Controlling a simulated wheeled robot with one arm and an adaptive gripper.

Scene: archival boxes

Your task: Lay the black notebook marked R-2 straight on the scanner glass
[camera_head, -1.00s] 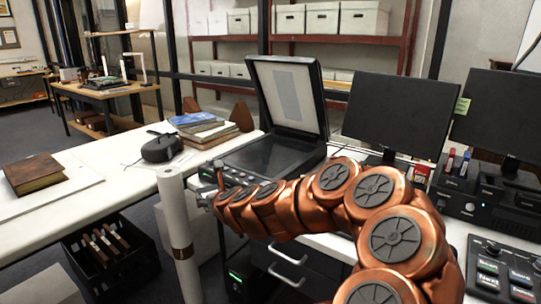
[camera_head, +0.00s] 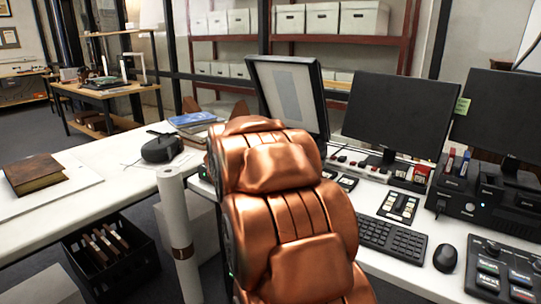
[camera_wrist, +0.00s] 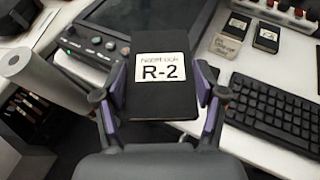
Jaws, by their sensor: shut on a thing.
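The black notebook (camera_wrist: 160,105) has a white label reading R-2 and shows in the wrist view. My gripper (camera_wrist: 160,95) is shut on it, with one purple-padded finger at each side edge. The notebook appears roughly upright in that picture and overlaps the scanner's near edge; its height above the scanner cannot be told. The scanner (camera_wrist: 90,43) is partly visible behind it, with its dark glass and button panel. In the head view the scanner lid (camera_head: 290,95) stands open. My arm hides the scanner bed, the notebook and my gripper there.
A keyboard (camera_head: 392,239), a mouse (camera_head: 445,258) and two monitors (camera_head: 403,112) stand right of the scanner. A white paper roll (camera_head: 178,235) stands at the desk's front left. A brown book (camera_head: 34,174) lies on the left table. Small labelled blocks (camera_wrist: 228,47) lie behind the keyboard.

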